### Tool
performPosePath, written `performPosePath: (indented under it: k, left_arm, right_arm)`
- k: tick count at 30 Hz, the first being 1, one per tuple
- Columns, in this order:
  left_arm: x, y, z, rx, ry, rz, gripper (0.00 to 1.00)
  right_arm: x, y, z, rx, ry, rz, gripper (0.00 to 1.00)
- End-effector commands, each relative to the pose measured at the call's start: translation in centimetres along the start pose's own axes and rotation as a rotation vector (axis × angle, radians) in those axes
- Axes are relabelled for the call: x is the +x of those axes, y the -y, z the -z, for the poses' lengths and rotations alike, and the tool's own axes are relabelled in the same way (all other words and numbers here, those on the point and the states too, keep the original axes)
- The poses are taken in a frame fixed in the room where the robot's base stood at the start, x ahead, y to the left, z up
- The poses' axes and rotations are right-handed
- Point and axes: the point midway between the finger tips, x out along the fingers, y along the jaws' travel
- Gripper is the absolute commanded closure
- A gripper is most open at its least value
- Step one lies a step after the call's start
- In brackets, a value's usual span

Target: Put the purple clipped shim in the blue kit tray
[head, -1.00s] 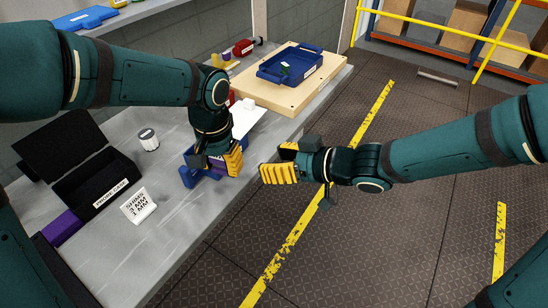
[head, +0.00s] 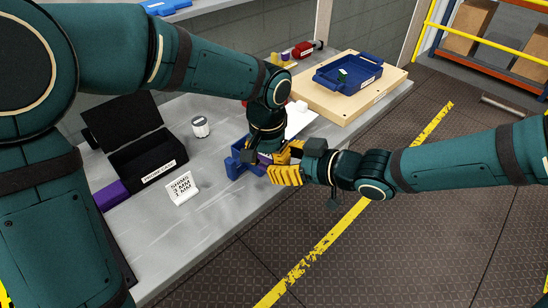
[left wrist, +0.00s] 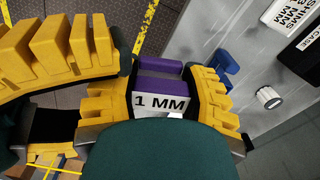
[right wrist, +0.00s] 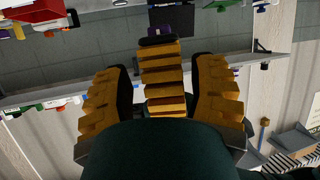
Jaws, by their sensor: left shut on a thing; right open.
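My left gripper (head: 268,155) is shut on the purple clipped shim (left wrist: 160,88), which carries a white "1 MM" label, over the bench's front edge. In the head view the shim is mostly hidden by the grippers. My right gripper (head: 287,174) is open, right beside the left one. In the right wrist view a yellow finger of the left gripper, with a bit of purple above it, shows between the right fingers (right wrist: 162,100). I cannot tell whether they touch. The blue kit tray (head: 335,86) sits on a wooden board farther back, with a small dark green item inside.
A blue holder (head: 238,165) stands on the bench just left of the grippers. An open black case (head: 150,160), a white shims sign (head: 182,188) and a white canister (head: 200,127) stand to the left. The wooden board (head: 385,88) bears the tray. Floor on the right is clear.

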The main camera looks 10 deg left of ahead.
Motion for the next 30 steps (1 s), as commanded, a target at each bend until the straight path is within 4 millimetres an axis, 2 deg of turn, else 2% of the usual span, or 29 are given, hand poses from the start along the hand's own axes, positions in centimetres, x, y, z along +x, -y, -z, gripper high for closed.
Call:
performPosePath:
  k: [3, 9, 20, 24, 25, 29, 30]
  left_arm:
    - [0.0, 0.0, 0.0, 0.000, 0.000, 0.000, 0.91]
    - [0.0, 0.0, 0.0, 0.000, 0.000, 0.000, 0.91]
    - [0.0, 0.0, 0.0, 0.000, 0.000, 0.000, 0.91]
    - [0.0, 0.0, 0.0, 0.000, 0.000, 0.000, 0.91]
    - [0.0, 0.0, 0.0, 0.000, 0.000, 0.000, 0.91]
    - [0.0, 0.0, -0.1, -0.001, 0.002, 0.000, 0.91]
    - [0.0, 0.0, -0.1, -0.001, 0.003, 0.000, 0.46]
  right_arm:
    - [1.6, 0.1, 0.0, 0.001, 0.000, 0.003, 0.43]
    - [3.0, 0.0, 0.0, 0.000, 0.001, 0.000, 0.43]
    - [3.3, 0.0, 0.0, 0.000, 0.001, -0.001, 0.44]
    - [3.3, -0.1, 0.0, 0.000, 0.001, -0.002, 0.93]
    - [3.3, -0.1, 0.0, 0.001, 0.001, -0.002, 1.00]
    - [3.2, -0.2, -0.1, 0.002, 0.001, -0.004, 1.00]
    - [3.2, -0.2, -0.1, 0.002, 0.001, -0.005, 1.00]
